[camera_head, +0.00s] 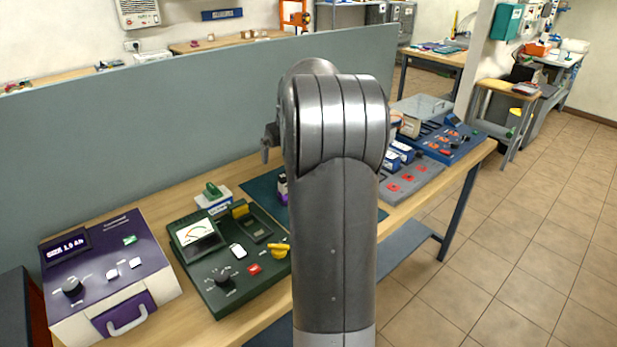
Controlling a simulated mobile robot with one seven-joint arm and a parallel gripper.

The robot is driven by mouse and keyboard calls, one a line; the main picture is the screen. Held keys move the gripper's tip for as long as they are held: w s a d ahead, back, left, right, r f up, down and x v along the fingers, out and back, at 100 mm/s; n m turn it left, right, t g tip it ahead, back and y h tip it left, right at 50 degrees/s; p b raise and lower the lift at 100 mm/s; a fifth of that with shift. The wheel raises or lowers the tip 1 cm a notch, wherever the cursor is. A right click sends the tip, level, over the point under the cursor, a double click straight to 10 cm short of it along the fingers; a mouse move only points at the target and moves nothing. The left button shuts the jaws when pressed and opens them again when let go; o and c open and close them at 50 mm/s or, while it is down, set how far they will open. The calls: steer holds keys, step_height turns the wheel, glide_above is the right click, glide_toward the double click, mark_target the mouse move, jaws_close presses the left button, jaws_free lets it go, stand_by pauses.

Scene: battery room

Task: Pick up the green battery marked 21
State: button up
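I cannot make out a battery marked 21. A small green item (212,190) sits on top of a white and blue box (214,203) on the bench; I cannot tell if it is a battery. My grey arm stands upright in the middle of the view and hides part of the bench. A small grey part (268,146) sticks out at the arm's left side, left of and above a small dark and purple object (283,185) partly hidden by the arm. Whether this part belongs to my gripper, and whether the gripper is open, does not show.
The wooden bench (190,328) holds a purple device (150,262), a dark green meter (250,290), a dark mat (262,187), a grey tray with red marks (425,183) and a blue tray (465,146). A grey partition (150,120) stands behind. Tiled floor (500,260) is clear at right.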

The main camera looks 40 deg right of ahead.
steer(key=shift+m, duration=0.4)
steer(key=d+f, duration=0.4)
steer(key=d, duration=0.1)
steer(key=w+d+f, duration=0.1)
steer(key=d+f, duration=0.4)
steer(key=w+d+f, duration=0.1)
steer(key=d+f, duration=0.3)
steer(key=d, duration=0.2)
steer(key=shift+w+f, duration=0.15)
steer(key=shift+f, duration=0.2)
steer(key=x, duration=0.5)
steer(key=shift+w+d+f, duration=0.25)
steer(key=shift+w, duration=0.05)
steer(key=shift+r, duration=0.1)
steer(key=c, duration=1.2)
